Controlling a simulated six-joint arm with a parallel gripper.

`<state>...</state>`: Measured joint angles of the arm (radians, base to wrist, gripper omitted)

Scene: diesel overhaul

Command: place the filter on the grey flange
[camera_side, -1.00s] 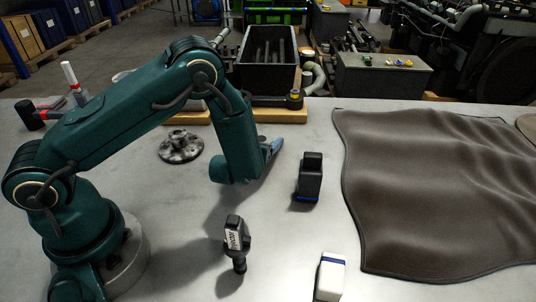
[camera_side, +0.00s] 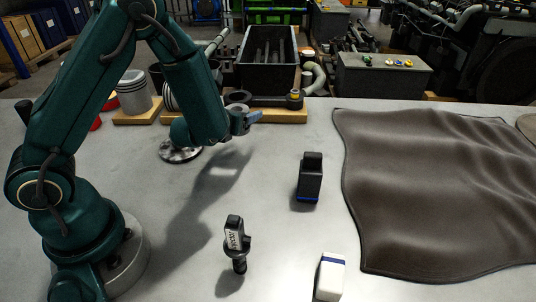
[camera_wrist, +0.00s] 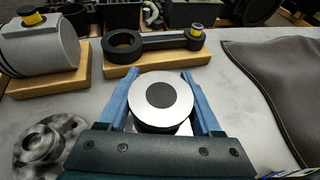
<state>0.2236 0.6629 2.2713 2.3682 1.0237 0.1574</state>
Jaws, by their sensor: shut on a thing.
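The filter (camera_wrist: 161,97), a round body with a silver rim and a dark centre on its end face, sits between the blue fingers of my gripper (camera_wrist: 164,90) in the wrist view. My gripper is shut on it and holds it above the table. In the side view my gripper (camera_side: 246,121) is at the end of the green arm, and the filter cannot be made out there. The grey flange (camera_wrist: 47,146) lies flat on the table, left of my gripper in the wrist view. In the side view the flange (camera_side: 180,153) is partly covered by my arm.
A connecting rod (camera_wrist: 160,41) and a piston (camera_wrist: 42,48) rest on wooden boards behind. A brown cover (camera_side: 430,190) lies right. A black device (camera_side: 310,178), a lettered tool (camera_side: 236,240) and a white box (camera_side: 330,277) stand in front.

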